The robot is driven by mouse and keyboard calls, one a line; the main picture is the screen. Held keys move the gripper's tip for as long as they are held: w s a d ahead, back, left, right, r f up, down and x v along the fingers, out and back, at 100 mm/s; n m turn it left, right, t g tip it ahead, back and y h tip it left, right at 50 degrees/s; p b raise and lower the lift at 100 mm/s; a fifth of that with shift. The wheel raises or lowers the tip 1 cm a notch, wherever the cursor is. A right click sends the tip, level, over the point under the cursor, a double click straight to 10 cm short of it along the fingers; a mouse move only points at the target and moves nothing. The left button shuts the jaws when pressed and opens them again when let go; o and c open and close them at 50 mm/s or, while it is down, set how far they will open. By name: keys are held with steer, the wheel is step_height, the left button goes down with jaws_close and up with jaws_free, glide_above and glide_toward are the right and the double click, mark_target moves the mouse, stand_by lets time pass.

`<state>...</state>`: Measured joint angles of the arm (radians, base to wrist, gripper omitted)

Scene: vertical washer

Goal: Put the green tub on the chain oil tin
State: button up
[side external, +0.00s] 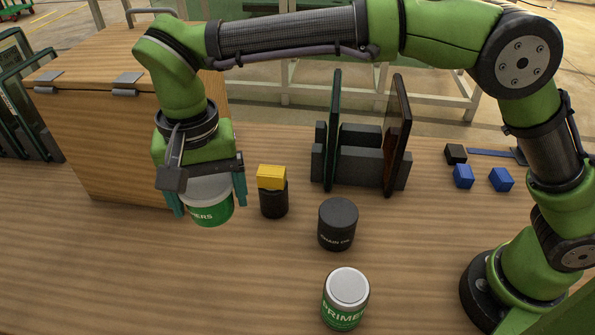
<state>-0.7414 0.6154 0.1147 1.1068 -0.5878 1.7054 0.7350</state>
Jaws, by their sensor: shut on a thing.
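A green tub (210,212) with a white upper part and the letters "MERS" is between the fingers of my gripper (207,197), at the left of the side external view. My gripper points down and is shut on the tub's sides; the gripper body hides part of its top. I cannot tell for sure whether the tub is clear of the table. The chain oil tin (337,226), dark grey and upright with a flat bare top, stands on the table to the right of my gripper and a little nearer the camera.
A similar green and white tub (345,300) stands in front of the tin. A yellow block (271,177) sits on a black tin (273,200) between my gripper and the chain oil tin. A rack (362,165), blue blocks (501,180) and a wooden box (120,145) stand farther back.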

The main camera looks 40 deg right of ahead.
steer(key=s+d+r, duration=0.2)
steer(key=s+d, duration=0.1)
steer(key=d, duration=0.5)
steer(key=s+d+r, duration=0.1)
steer(key=s+d, duration=0.1)
steer(key=d, duration=0.7)
steer(key=s+d+f+n, duration=0.4)
steer(key=s+d+f, duration=0.5)
steer(key=s+d, duration=0.4)
glide_above(339, 211)
steer(key=shift+s+d+f+n, duration=0.1)
steer(key=shift+s+f+n, duration=0.2)
steer(key=shift+f, duration=0.55)
steer(key=shift+w+f, duration=0.15)
steer(key=shift+f, duration=0.75)
steer(key=shift+w+f, duration=0.15)
steer(key=shift+f, duration=0.75)
steer(key=shift+f, duration=0.1)
